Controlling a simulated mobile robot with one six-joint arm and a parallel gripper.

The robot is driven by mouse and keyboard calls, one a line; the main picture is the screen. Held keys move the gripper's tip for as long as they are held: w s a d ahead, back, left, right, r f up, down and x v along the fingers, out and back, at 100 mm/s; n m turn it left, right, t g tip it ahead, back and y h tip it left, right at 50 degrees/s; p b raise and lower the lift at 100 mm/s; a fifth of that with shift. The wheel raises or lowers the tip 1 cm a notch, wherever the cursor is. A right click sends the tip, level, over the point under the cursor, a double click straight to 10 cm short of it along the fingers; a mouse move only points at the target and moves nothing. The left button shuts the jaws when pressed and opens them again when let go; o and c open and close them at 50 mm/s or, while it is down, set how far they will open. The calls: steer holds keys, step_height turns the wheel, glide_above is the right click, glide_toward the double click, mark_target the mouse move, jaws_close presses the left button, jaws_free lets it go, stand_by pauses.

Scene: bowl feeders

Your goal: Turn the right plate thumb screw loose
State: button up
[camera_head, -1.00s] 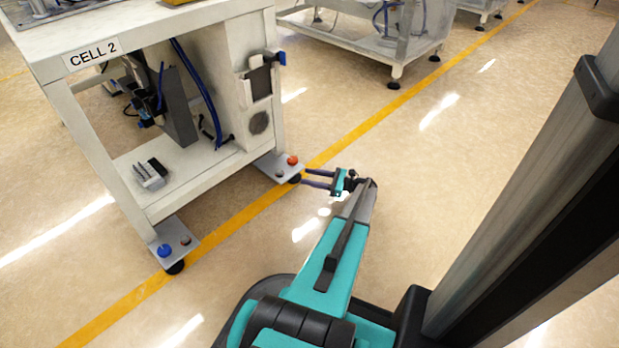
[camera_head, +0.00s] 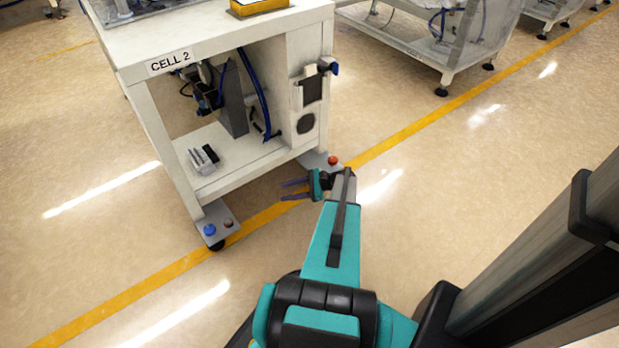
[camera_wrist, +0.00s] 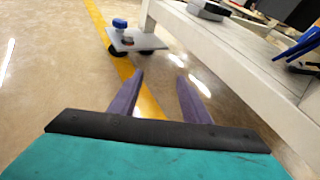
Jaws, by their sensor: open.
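The right foot plate (camera_head: 313,158) of the CELL 2 table carries a red-orange knob (camera_head: 333,160); my arm partly hides this plate. The left foot plate (camera_head: 219,222) carries a blue knob (camera_head: 209,229) and a small dark red one (camera_head: 228,223). In the wrist view the plate ahead (camera_wrist: 138,42) shows a blue knob (camera_wrist: 120,23). My gripper (camera_head: 285,190) is open and empty, low in front of the table between the two plates, its fingers pointing left. In the wrist view the two purple fingers (camera_wrist: 159,76) stand apart, short of the plate with the blue knob.
The white CELL 2 table (camera_head: 170,158) has a low shelf (camera_head: 228,152) holding a small grey block (camera_head: 203,158). Its lower beam runs close along the right in the wrist view. A yellow floor line (camera_head: 150,282) passes under the gripper. Open floor lies in front.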

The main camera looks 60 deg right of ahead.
steer(key=s+a+r+n+g+p, duration=0.1)
steer(key=a+r+n+g+p, duration=0.5)
steer(key=a, duration=0.6)
steer(key=s+a+r+n+g+p, duration=0.15)
steer(key=a+r+p, duration=0.25)
steer(key=a+p, duration=0.6)
steer(key=a+r+n+g+p, duration=0.4)
steer(key=a+r+n+p, duration=0.1)
steer(key=a, duration=0.8)
steer(key=s+a+r+n+g+h+p, duration=0.2)
steer(key=s+a+r+n+p, duration=0.2)
steer(key=s+r+n+p, duration=0.1)
steer(key=s+a+r+n+g+h+p, duration=0.1)
steer(key=s+a+r+n+h+p, duration=0.2)
steer(key=s+r+p, duration=0.4)
steer(key=s+a+r+n+g+h+p, duration=0.2)
steer(key=s+a+r+n+p, duration=0.4)
steer(key=r+p, duration=0.4)
step_height(320, 180, up, 2)
steer(key=shift+s+r+n+g+h+p, duration=0.2)
steer(key=shift+n+g+h+p, duration=0.2)
steer(key=shift+h, duration=0.2)
steer(key=shift+w, duration=0.1)
steer(key=c, duration=0.3)
